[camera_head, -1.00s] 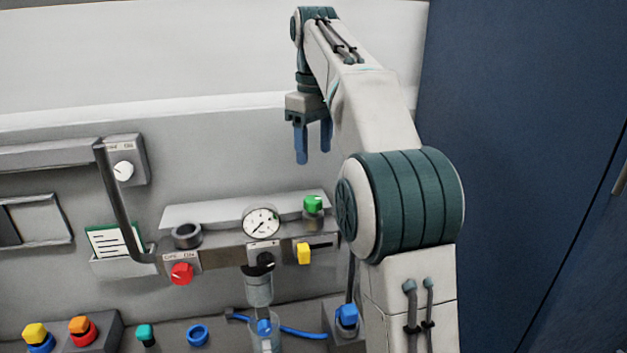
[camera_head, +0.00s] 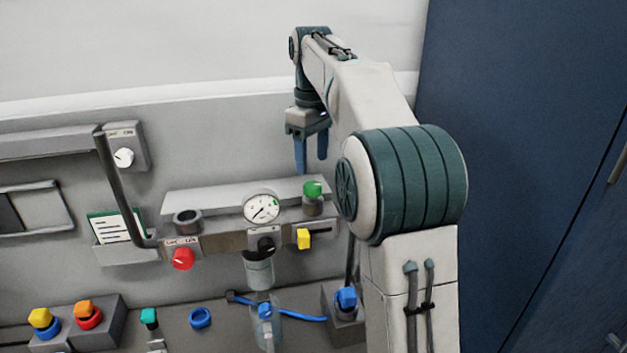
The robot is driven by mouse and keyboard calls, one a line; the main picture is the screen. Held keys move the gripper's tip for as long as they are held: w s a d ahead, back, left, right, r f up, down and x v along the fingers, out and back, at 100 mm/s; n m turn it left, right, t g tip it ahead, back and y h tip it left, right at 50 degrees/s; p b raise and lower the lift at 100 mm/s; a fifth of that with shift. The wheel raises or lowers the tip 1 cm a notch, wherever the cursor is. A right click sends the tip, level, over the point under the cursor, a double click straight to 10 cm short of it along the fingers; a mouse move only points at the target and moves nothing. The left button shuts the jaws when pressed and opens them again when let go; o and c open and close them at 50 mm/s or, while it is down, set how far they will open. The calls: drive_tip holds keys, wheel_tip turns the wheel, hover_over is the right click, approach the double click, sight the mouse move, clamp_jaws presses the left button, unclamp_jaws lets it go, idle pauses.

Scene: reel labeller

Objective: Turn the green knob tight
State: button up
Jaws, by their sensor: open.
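The green knob (camera_head: 312,189) sits on a grey stem at the right end of the panel ledge, just right of the round gauge. My gripper (camera_head: 311,170) points down with its two blue fingers apart and nothing between them. Its fingertips show just above the green knob in the picture. I cannot tell how far they are from it in depth, and I see no contact.
Near the knob are a white dial gauge (camera_head: 261,207), a yellow knob (camera_head: 303,238), a black knob (camera_head: 266,245) and a red knob (camera_head: 183,258). A dark vertical handle (camera_head: 119,190) stands out at left. Blue cabinet doors (camera_head: 530,150) fill the right side.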

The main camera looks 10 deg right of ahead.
sight(313, 184)
drive_tip(key=shift+f, duration=3.1)
drive_tip(key=shift+c, duration=0.4)
drive_tip(key=c, duration=0.9)
drive_tip(key=shift+d, duration=0.1)
